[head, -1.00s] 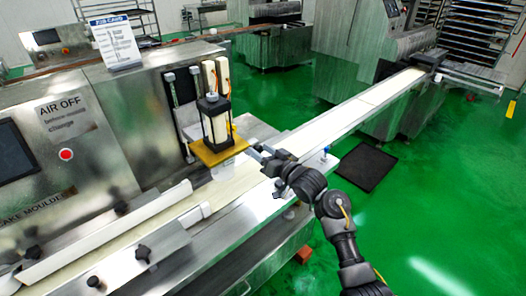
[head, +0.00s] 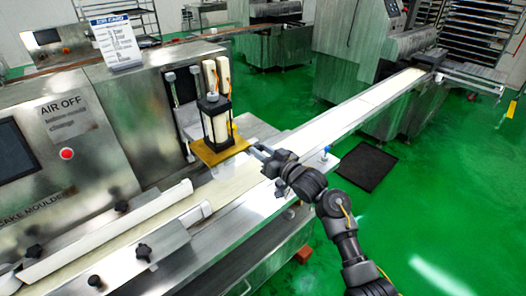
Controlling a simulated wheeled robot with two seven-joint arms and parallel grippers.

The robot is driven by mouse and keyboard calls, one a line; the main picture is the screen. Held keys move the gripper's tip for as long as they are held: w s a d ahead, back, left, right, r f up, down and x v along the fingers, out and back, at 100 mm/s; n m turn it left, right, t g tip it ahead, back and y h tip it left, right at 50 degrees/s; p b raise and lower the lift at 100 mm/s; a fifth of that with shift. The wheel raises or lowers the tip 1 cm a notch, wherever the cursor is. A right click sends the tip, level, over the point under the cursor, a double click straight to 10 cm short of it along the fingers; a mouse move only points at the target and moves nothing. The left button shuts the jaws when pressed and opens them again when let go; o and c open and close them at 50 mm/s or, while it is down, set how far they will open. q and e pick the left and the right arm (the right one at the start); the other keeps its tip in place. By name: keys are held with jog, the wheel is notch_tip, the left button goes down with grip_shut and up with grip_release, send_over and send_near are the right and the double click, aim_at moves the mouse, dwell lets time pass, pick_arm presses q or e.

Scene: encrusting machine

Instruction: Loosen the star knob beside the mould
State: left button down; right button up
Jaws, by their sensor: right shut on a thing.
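The mould (head: 217,124) is a black-framed block with a pale core. It stands upright on a yellow plate (head: 212,156) at the front of the steel machine. My right gripper (head: 259,151) reaches in from the lower right. Its fingers are at the right edge of the yellow plate, beside the mould, and are shut on the star knob there. The knob itself is hidden by the fingers and too small to make out. My left gripper is not in view.
A sign reading AIR OFF (head: 66,117) and a red button (head: 67,154) are on the machine's front.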

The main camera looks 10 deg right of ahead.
jog(key=o, duration=1)
jog(key=shift+s+d+f, duration=0.1)
jog(key=shift+s+d, duration=0.25)
jog(key=b+v, duration=0.1)
jog(key=v, duration=0.9)
jog(key=shift+a, duration=0.1)
